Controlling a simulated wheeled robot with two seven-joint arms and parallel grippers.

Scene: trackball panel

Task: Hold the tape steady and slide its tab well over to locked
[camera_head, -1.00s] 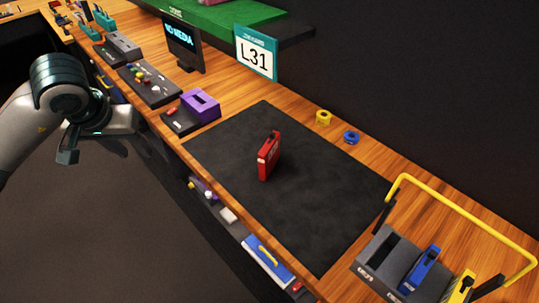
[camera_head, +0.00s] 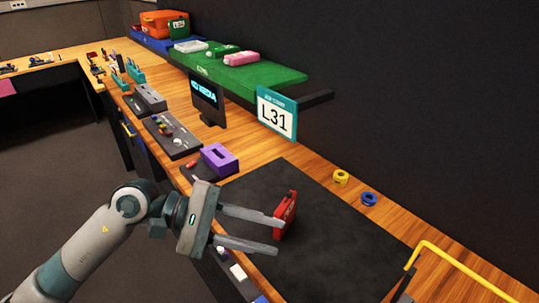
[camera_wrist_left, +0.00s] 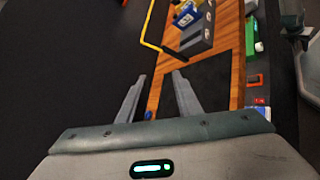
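The red tape (camera_head: 286,214) stands upright on the black mat (camera_head: 340,235) in the head view. A small dark part shows at its top; I cannot make out its tab. My left gripper (camera_head: 281,237) reaches in from the left with its two fingers spread. The far fingertip overlaps the tape's left edge in the picture; I cannot tell whether they touch. In the left wrist view the open gripper (camera_wrist_left: 159,75) has nothing between its fingers, and I cannot pick out the tape there.
A purple slotted block (camera_head: 219,159) stands left of the mat. A yellow roll (camera_head: 341,177) and a blue roll (camera_head: 369,199) lie behind it. A yellow rail (camera_head: 465,262) rises at the right. The L31 sign (camera_head: 277,114) stands at the back.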

